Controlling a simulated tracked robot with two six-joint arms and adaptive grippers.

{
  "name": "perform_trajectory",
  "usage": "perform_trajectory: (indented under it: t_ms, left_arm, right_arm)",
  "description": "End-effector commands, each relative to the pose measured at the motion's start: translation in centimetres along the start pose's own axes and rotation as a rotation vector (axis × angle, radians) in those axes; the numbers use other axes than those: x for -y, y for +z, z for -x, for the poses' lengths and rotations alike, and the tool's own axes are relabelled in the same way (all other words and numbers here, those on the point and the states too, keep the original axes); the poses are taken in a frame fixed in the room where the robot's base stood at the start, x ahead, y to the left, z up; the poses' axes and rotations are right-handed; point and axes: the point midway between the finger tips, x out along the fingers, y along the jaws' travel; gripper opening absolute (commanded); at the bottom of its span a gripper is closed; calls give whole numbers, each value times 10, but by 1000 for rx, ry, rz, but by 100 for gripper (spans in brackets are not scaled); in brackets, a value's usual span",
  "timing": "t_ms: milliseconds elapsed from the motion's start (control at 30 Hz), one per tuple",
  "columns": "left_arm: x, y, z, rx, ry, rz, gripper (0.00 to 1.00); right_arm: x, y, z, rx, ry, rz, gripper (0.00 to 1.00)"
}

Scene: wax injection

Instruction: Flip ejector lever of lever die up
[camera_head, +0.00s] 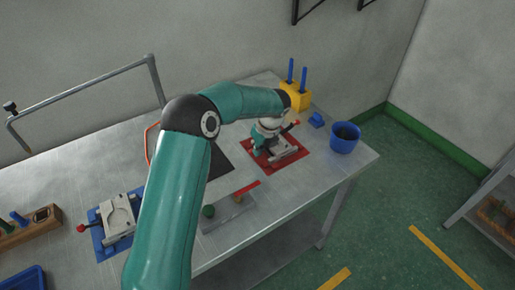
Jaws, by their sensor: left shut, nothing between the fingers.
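My left arm comes in from the bottom and bends over the table to the red mat (302,153). My left gripper (264,146) is low over a grey die (284,151) on that mat and hides part of it. The gripper is shut and empty; I cannot tell whether it touches the die. A small red part (290,127) shows just behind the gripper; I cannot tell whether it is the ejector lever. Another grey die (117,217) sits on a blue mat at the left, with a red knob (80,228) on its side. My right gripper is not in view.
A grey plate (228,212) with a red bar and a green knob lies near the front edge. A blue cup (345,138), a small blue piece (317,120) and a yellow holder (296,97) with blue sticks stand at the right end.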

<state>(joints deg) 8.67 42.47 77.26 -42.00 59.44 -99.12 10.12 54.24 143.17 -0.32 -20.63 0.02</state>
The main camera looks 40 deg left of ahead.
Motion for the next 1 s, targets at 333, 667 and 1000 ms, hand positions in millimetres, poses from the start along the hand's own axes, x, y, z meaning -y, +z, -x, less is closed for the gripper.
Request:
perform_trajectory:
  t_ms: [333,667,1000]
  left_arm:
    - [-2,2,34,0,0,0,0]
    - [-5,3,86,1,-1,1,0]
    - [-8,3,97,-1,2,5,0]
  right_arm:
    - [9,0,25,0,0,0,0]
    - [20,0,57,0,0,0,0]
    - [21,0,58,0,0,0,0]
